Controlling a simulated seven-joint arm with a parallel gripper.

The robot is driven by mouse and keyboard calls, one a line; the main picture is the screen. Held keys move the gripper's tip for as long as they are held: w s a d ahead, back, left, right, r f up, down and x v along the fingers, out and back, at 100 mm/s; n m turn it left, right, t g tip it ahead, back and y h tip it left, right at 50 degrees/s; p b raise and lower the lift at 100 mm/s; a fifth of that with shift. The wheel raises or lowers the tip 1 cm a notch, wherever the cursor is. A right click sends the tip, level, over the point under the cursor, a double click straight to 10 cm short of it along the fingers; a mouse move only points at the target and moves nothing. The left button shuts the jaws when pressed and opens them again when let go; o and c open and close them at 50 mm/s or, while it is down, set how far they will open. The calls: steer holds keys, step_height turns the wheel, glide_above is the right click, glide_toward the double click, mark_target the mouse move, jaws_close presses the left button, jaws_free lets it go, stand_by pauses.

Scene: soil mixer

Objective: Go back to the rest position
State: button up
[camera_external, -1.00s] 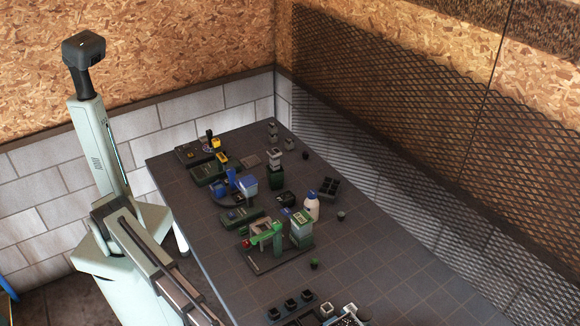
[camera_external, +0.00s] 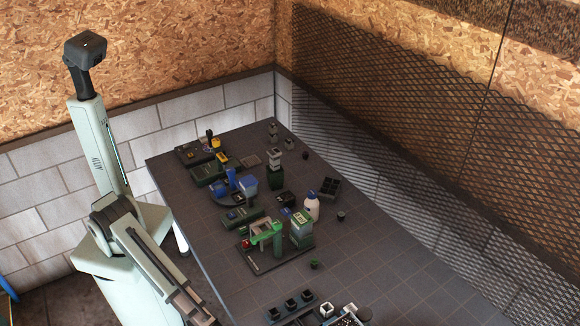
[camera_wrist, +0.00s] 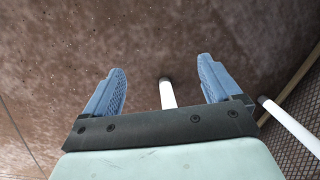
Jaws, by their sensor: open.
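My gripper (camera_wrist: 160,88) shows in the wrist view with its two blue ribbed fingers spread apart. It is open, and nothing is between the fingers but the view of a brown, speckled floor and a white post behind. In the external view my arm reaches down along the left side of the table, and its end is cut off or hidden at the bottom edge, so the gripper cannot be made out there. The soil mixer, a green and grey machine on a dark base (camera_external: 254,262), stands on the table (camera_external: 390,268), apart from my arm.
Several black cups stand at the near edge. White posts (camera_wrist: 168,95) show in the wrist view.

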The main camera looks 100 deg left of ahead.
steer(key=s+a+f+n+g, duration=0.2)
steer(key=s+a+g, duration=0.1)
steer(key=s+a, duration=0.6)
steer(key=s+a+f+n+g+h, duration=0.1)
steer(key=s+a+f+n+g, duration=0.1)
steer(key=s+a, duration=0.8)
steer(key=s+f, duration=0.1)
steer(key=s, duration=0.5)
steer(key=shift+s+a+f+g, duration=0.2)
steer(key=shift+f+g, duration=0.1)
steer(key=shift+g, duration=0.1)
